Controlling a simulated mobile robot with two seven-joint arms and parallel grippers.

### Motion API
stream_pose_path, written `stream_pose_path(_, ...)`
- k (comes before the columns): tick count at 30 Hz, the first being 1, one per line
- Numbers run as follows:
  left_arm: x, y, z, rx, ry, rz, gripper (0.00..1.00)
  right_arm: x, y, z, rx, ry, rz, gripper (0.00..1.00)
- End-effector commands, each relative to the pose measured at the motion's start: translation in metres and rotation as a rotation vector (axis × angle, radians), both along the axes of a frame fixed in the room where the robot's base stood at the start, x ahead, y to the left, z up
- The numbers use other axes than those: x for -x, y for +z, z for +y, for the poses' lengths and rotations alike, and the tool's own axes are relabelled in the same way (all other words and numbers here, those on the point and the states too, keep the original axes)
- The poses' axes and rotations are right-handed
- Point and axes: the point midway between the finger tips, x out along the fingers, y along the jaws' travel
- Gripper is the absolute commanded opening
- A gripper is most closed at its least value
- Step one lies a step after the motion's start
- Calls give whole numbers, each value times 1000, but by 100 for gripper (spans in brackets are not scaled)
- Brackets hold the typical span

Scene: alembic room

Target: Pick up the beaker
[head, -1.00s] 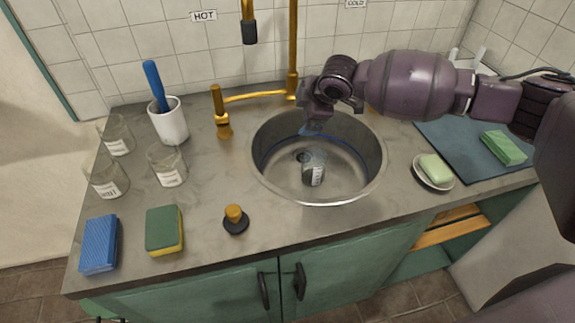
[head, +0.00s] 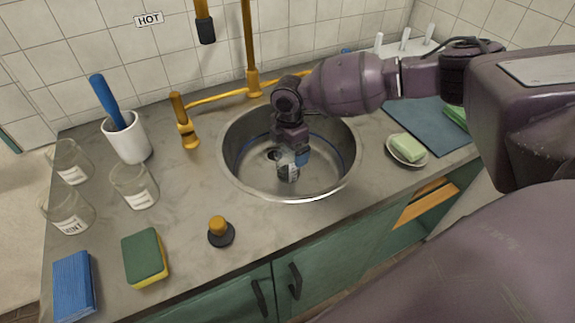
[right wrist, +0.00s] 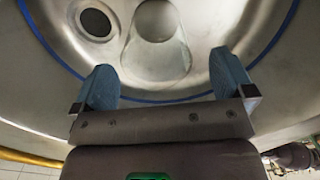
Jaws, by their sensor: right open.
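A small clear beaker (head: 288,174) with a label is inside the round steel sink (head: 335,185). In the right wrist view the beaker (right wrist: 158,38) shows as a clear glass form just ahead of the fingers, beside the dark drain. My right gripper (head: 292,159) reaches down into the sink over the beaker and partly hides it in the head view. Its two blue-padded fingers (right wrist: 164,80) are apart with nothing between the pads; the beaker lies beyond their tips. My left gripper is not in view.
Several labelled glass beakers (head: 134,187) and a white cup (head: 127,140) with a blue-handled tool stand left. A green sponge (head: 144,254), blue sponge (head: 73,285) and black stopper (head: 221,236) lie in front. A brass faucet (head: 252,80) rises behind; a soap dish (head: 408,151) sits right.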

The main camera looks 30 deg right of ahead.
Motion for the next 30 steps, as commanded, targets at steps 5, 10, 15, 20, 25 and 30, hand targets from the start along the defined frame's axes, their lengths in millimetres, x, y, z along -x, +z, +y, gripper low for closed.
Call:
stream_pose_path(5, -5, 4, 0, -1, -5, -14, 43, -1, -10, 0, 0, 0, -2, 100)
stream_pose_path(10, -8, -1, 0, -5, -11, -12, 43, -2, -30, 0, 0, 0, 0, 100)
stream_pose_path(15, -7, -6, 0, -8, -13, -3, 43, -2, -53, 0, 0, 0, 1, 100)
stream_pose_path(20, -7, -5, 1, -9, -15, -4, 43, -3, -57, 0, -1, -1, -3, 100)
stream_pose_path(25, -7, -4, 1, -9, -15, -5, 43, -3, -56, 0, -1, -1, -4, 94)
stream_pose_path(30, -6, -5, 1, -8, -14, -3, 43, -3, -56, 0, -1, -1, -3, 68)
